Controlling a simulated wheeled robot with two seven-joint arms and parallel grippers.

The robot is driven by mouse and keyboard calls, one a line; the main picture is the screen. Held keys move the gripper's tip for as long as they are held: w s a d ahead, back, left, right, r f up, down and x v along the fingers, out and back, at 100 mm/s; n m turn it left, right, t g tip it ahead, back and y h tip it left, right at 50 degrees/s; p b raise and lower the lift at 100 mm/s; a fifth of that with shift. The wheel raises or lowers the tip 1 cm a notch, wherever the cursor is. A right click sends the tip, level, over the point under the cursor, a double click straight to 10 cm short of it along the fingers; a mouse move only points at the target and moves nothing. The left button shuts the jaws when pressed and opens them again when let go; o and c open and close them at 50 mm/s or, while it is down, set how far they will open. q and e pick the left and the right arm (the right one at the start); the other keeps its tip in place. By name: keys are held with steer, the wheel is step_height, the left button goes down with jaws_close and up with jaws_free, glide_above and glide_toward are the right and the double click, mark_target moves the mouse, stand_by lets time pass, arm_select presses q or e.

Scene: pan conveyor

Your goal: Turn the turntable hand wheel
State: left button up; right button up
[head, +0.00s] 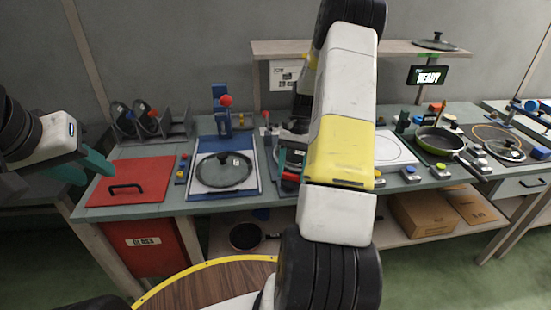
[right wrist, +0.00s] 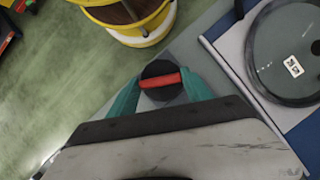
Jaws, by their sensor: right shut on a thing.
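In the right wrist view, the hand wheel (right wrist: 152,70) is a small dark disc with a red bar across it, at the table's front edge. My right gripper (right wrist: 161,80) has its teal fingers at the two ends of the red bar and is shut on it. In the head view, my right arm covers most of this spot, and only bits of red and teal show beside it. My left gripper (head: 88,166) is at the left, above the red board, with its teal fingers apart and nothing between them. I cannot tell which part is the turntable.
A glass lid (head: 224,171) lies on a blue-edged board left of my right arm. A red board (head: 128,188) with a black handle lies further left. A green pan (head: 437,142) and another lid (head: 504,150) stand at the right. A shelf (head: 282,48) runs behind.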

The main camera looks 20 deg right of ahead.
steer(key=n, duration=0.2)
steer(key=n+h, duration=0.1)
steer(key=shift+w+a+n+g, duration=0.15)
steer(key=shift+n+g, duration=0.15)
steer(key=shift+n, duration=0.1)
steer(key=n+h, duration=0.1)
steer(key=n, duration=0.3)
steer(key=shift+h, duration=0.4)
steer(key=shift+n, duration=0.3)
steer(key=o, duration=1.4)
steer(key=shift+c, duration=0.2)
steer(key=shift+r, duration=0.1)
steer(key=v, duration=0.7)
steer(key=shift+w+a+r, duration=0.15)
steer(key=shift+w+r, duration=0.05)
steer(key=shift+w, duration=0.05)
